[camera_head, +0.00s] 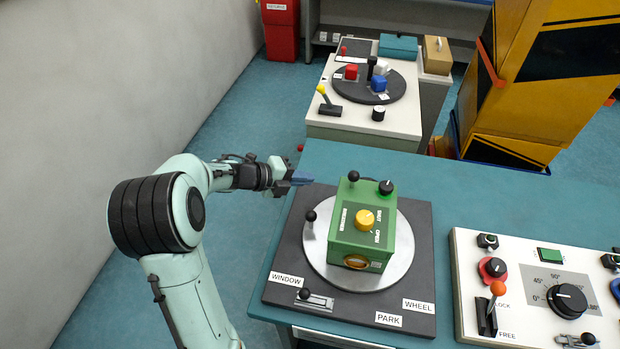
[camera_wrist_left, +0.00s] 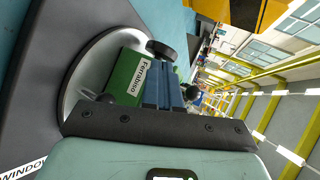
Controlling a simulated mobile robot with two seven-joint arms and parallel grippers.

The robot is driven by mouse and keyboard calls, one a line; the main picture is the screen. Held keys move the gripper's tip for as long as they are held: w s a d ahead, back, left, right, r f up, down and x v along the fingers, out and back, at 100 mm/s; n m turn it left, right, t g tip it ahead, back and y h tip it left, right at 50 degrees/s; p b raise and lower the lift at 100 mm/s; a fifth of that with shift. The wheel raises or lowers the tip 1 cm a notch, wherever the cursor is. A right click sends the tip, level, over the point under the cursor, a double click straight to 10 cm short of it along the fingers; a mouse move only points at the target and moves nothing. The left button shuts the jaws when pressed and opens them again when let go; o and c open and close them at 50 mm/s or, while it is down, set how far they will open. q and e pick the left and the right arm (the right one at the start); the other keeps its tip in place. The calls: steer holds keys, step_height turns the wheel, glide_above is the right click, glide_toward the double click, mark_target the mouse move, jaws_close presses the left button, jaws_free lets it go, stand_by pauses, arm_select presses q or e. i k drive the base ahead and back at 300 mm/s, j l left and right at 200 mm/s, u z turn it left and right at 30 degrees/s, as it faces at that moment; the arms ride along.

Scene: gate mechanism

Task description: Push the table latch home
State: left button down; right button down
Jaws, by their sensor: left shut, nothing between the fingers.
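The latch (camera_head: 318,301) is a small metal slide plate with a black ball knob at its left end. It sits on the front of the dark turntable base (camera_head: 420,250), between the WINDOW and PARK labels. The round metal turntable (camera_head: 395,275) carries a green box (camera_head: 345,235) with a yellow knob. My left gripper (camera_head: 303,178) is shut and empty, beyond the base's back left corner and well away from the latch. In the left wrist view its blue fingers (camera_wrist_left: 164,88) overlap the green box (camera_wrist_left: 125,75). The latch is not visible there. My right gripper is not in view.
A black ball knob (camera_head: 310,215) stands at the turntable's left edge. A white control panel (camera_head: 470,250) with an orange-topped lever is at right. A second bench (camera_head: 390,125) with small blocks stands behind. The teal tabletop (camera_head: 400,170) behind the base is clear.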

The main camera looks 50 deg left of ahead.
mark_target(304, 293)
steer(key=k+j, duration=0.25)
steer(key=k, duration=0.2)
steer(key=k+j, duration=0.25)
steer(key=k, duration=0.25)
